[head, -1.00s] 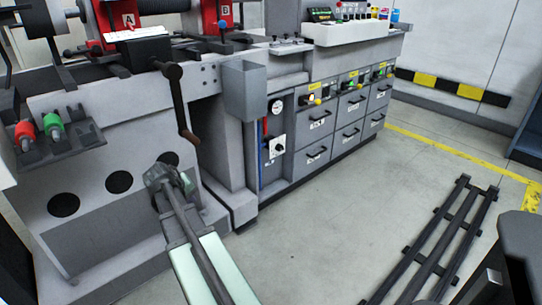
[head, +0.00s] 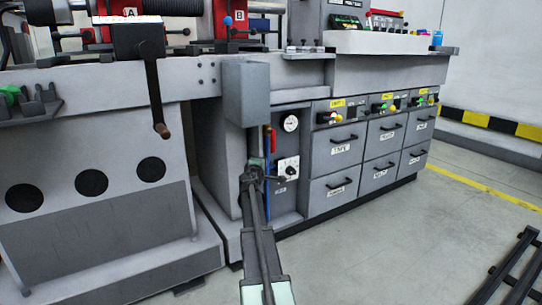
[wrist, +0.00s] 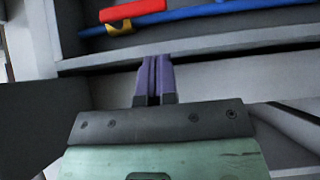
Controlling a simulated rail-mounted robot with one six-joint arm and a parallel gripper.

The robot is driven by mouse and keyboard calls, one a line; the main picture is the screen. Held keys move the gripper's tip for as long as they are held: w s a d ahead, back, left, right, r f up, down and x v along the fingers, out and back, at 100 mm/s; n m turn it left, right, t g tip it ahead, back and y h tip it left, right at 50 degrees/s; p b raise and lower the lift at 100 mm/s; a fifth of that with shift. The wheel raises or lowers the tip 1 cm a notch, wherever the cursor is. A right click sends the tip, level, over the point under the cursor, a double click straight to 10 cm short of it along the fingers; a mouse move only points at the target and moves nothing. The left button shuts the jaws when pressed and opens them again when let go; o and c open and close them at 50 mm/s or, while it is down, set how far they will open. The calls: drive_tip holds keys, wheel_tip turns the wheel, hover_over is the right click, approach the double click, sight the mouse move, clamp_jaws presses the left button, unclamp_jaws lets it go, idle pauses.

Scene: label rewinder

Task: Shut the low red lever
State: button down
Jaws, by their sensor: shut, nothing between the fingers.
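The red lever (head: 273,137) shows small in the head view, in the recessed bay left of the drawers, by the top of a thin upright blue pipe (head: 267,190). In the wrist view the red lever (wrist: 132,10) lies along the blue pipe (wrist: 200,14), at the top left. A small orange-yellow part (wrist: 120,29) sits beside it. My gripper (wrist: 154,58) has its purple fingers together and empty. The fingertips appear short of the lever and apart from it. In the head view my gripper (head: 256,164) is in front of the bay's left side, and my arm hides part of it.
A round gauge (head: 291,123) and a white switch plate (head: 288,168) are right of the pipe. A grey box (head: 246,90) overhangs above my gripper. A black crank (head: 156,85) hangs at left.

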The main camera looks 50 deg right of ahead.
drive_tip(key=x, duration=1)
drive_tip(key=shift+s+d, duration=0.1)
